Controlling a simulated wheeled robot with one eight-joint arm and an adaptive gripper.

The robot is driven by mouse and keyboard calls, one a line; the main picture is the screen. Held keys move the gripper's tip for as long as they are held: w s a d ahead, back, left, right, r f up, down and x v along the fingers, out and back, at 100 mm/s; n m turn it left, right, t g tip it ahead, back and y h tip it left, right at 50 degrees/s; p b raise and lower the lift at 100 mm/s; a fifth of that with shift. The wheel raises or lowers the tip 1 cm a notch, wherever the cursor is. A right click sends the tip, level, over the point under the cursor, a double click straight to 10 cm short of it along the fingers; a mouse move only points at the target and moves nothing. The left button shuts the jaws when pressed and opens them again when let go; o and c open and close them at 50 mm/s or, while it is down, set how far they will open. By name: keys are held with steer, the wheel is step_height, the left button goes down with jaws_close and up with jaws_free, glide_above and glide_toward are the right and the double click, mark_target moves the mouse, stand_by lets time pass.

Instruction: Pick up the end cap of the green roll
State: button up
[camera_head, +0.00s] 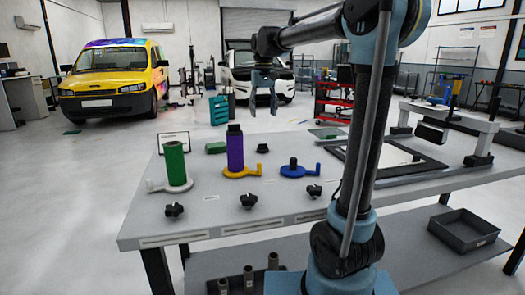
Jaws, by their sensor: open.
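The green roll (175,163) stands upright on a white base with a side handle, at the left of the table. No cap shows on its top. A black knob-like piece (174,210) lies on the table just in front of it. Similar black pieces lie in front of the purple roll (249,200) and the blue base (314,191). Another small black piece (263,148) lies behind. I cannot tell for certain which is the green roll's end cap. My gripper (263,108) is open and empty, pointing down, raised above and to the right of the green roll.
The purple roll (235,152) stands on a yellow base with a black top. The blue base (297,171) holds a short black post. A small sign (174,140) and green blocks (215,147) sit behind. A black frame (405,167) lies to the right. The table's front-left strip is mostly clear.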

glide_above(263, 149)
step_height(263, 149, down, 9)
steer(key=shift+f, duration=0.1)
steer(key=f, duration=0.3)
steer(key=shift+w+a+f, duration=0.1)
steer(key=shift+w+f, duration=0.2)
steer(key=shift+f, duration=0.75)
steer(key=c, duration=0.8)
